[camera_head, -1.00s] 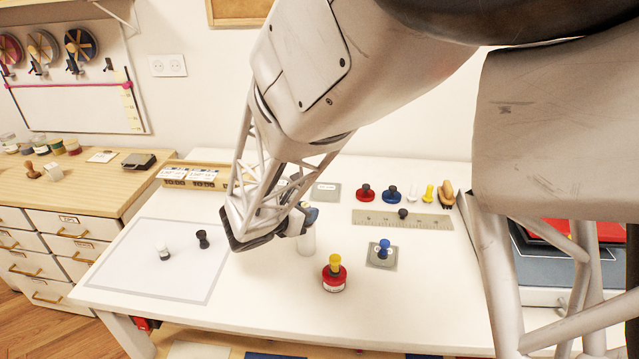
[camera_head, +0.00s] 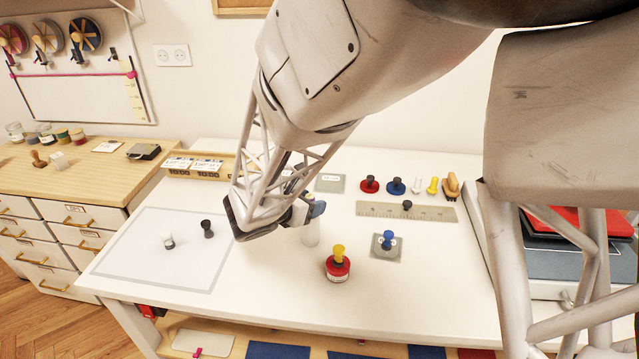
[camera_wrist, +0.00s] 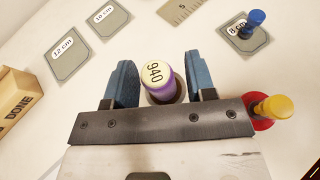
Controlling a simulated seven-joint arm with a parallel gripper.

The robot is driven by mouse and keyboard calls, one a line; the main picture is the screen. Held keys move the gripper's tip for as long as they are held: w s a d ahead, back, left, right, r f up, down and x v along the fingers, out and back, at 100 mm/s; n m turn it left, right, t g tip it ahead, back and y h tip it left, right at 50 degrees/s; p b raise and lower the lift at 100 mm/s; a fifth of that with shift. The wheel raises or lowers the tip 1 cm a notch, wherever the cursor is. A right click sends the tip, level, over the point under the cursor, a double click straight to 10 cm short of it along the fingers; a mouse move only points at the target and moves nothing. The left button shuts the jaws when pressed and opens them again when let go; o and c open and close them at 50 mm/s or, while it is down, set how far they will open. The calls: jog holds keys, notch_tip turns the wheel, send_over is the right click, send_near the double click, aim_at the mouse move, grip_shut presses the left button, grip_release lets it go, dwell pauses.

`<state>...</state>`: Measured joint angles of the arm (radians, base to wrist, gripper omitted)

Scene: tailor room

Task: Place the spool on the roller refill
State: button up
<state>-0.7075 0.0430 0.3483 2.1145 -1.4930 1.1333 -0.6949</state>
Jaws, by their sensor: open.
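In the head view my gripper (camera_head: 305,210) is just above a white upright cylinder (camera_head: 311,236), likely the roller refill. The spool is hidden there behind the gripper. In the wrist view the spool appears above a darker round rim, but I cannot tell whether it rests on the cylinder.
A red pot with a yellow knob (camera_head: 338,267) and a blue-knobbed piece on a grey plate (camera_head: 388,245) stand close on the right. A ruler (camera_head: 406,211) lies behind them. A pale mat (camera_head: 160,245) with two small knobs is on the left.

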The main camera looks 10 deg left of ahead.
jog(key=v, duration=0.7)
jog(key=shift+a, duration=0.2)
jog(key=shift+s, duration=0.1)
dwell(0.5)
jog(key=s+d+r+m+g, duration=0.2)
jog(key=s+d+m+g, duration=0.15)
jog(key=d, duration=0.45)
jog(key=s+d+r+m+g, duration=0.2)
jog(key=d+m, duration=0.3)
jog(key=d, duration=0.2)
jog(key=s+d+r+m+g, duration=0.2)
jog(key=d+m, duration=0.3)
jog(key=d, duration=0.3)
jog(key=s+d+r+m+y, duration=0.2)
jog(key=s+d+m+y, duration=0.2)
jog(key=s+m, duration=0.3)
jog(key=s+d+r+m+y, duration=0.1)
jog(key=s+d+m+y, duration=0.3)
jog(key=s+d+m, duration=0.2)
jog(key=shift+s+d+r+m+g, duration=0.35)
jog(key=shift+s+m, duration=0.8)
jog(key=shift+s, duration=0.4)
